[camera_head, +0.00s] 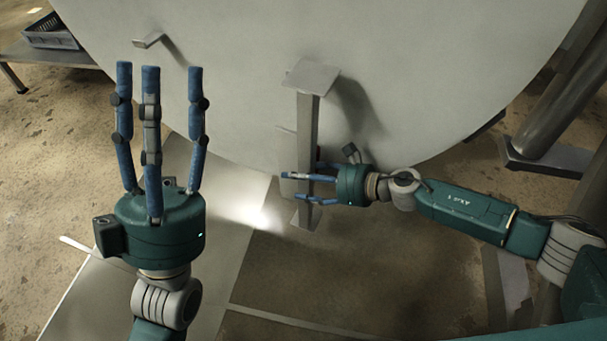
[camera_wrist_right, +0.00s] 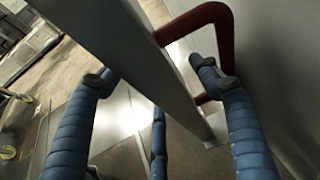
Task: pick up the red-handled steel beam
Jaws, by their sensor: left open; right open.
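The steel beam (camera_head: 308,125) stands upright in front of the large pale round door (camera_head: 390,60), with a flat plate at its top. In the right wrist view the beam (camera_wrist_right: 130,60) passes between the fingers, and one finger overlaps the handle's area. My left gripper (camera_head: 160,75) is open and empty, fingers pointing up, well left of the beam.
A small bracket (camera_head: 150,40) sticks out from the door at the upper left. A dark crate (camera_head: 52,34) stands on a bench at the far upper left. A thick metal post (camera_head: 555,115) stands at the right. The floor at lower centre looks clear.

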